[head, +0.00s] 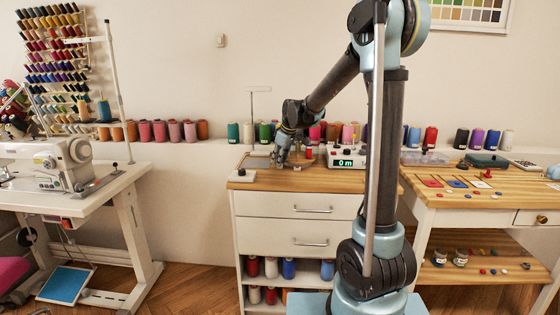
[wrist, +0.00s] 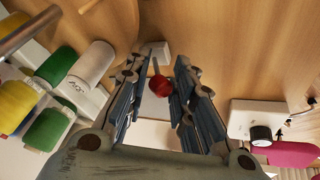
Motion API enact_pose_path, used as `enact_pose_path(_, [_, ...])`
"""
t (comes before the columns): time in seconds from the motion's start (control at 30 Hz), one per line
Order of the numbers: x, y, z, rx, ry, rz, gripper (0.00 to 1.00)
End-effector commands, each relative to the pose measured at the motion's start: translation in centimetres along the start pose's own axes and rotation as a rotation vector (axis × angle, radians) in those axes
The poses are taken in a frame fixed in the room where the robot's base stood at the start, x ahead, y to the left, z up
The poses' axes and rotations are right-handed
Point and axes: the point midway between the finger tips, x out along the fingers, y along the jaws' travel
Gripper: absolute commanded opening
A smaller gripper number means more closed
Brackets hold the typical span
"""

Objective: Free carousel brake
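In the wrist view a red ball knob (wrist: 160,86) on a short grey stem rises from a small white block (wrist: 158,50) on the wooden top. I take it to be the brake lever, though no label shows. My gripper (wrist: 158,100) is open, with its fingers apart on the left and right of the knob. I cannot tell if either finger touches it. In the head view my gripper (head: 280,160) points down over the left part of the cabinet top, and the knob cannot be made out there.
A white box with a black knob (head: 241,177) stands at the cabinet's front left; it shows in the wrist view (wrist: 262,132). A box with a green display (head: 347,157) is to the right. Thread spools (wrist: 50,125) stand at left in the wrist view.

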Motion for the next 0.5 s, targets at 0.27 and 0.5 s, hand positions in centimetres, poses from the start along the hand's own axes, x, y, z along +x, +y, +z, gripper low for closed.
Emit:
enact_pose_path(0.27, [0.0, 0.01, -0.01, 0.0, 0.0, 0.0, 0.07])
enact_pose_path(0.5, [-0.01, 0.0, -0.02, 0.001, -0.001, -0.002, 0.0])
